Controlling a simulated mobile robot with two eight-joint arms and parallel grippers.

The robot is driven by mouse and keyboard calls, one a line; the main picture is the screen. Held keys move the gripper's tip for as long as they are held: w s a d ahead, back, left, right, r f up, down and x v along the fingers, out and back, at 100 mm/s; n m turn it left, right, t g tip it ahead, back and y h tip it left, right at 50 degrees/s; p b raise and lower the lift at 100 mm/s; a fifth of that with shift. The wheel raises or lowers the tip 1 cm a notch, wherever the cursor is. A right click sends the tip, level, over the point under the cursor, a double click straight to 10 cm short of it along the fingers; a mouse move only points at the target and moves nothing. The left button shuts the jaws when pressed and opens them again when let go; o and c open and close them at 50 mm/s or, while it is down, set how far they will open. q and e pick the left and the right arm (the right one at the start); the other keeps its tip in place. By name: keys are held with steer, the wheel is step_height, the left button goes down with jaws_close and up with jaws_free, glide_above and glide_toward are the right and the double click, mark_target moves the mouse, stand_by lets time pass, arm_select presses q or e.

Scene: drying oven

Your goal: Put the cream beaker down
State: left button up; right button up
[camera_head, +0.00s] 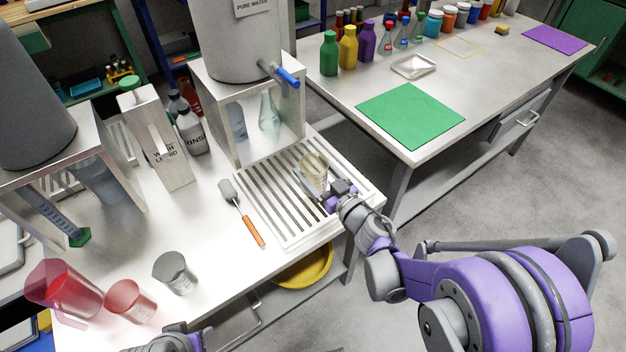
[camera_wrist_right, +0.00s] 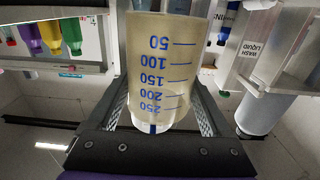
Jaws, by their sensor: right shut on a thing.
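The cream beaker (camera_head: 313,168) is over the slatted drain rack (camera_head: 262,205) in the head view, near the rack's right side. My right gripper (camera_head: 320,187) is shut on it from the front right. In the right wrist view the beaker (camera_wrist_right: 163,50), a tinted clear vessel with blue volume marks, sits between the two dark fingers (camera_wrist_right: 155,105) and appears inverted in that picture. I cannot tell whether its base touches the slats. Part of my left gripper (camera_head: 172,342) shows at the bottom edge of the head view; its fingers are not clear.
A brush with an orange handle (camera_head: 250,226) lies left of the rack. A pure water tank on a stand (camera_head: 232,95) is behind it. A wash liquid box (camera_head: 160,140), a grey beaker (camera_head: 175,272) and red vessels (camera_head: 62,290) stand left. A green mat (camera_head: 410,115) lies on the other table.

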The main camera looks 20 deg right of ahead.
steer(key=shift+f+b, duration=0.45)
steer(key=shift+f, duration=1.35)
steer(key=shift+f, duration=0.1)
steer(key=shift+f, duration=0.15)
steer(key=o, duration=1.1)
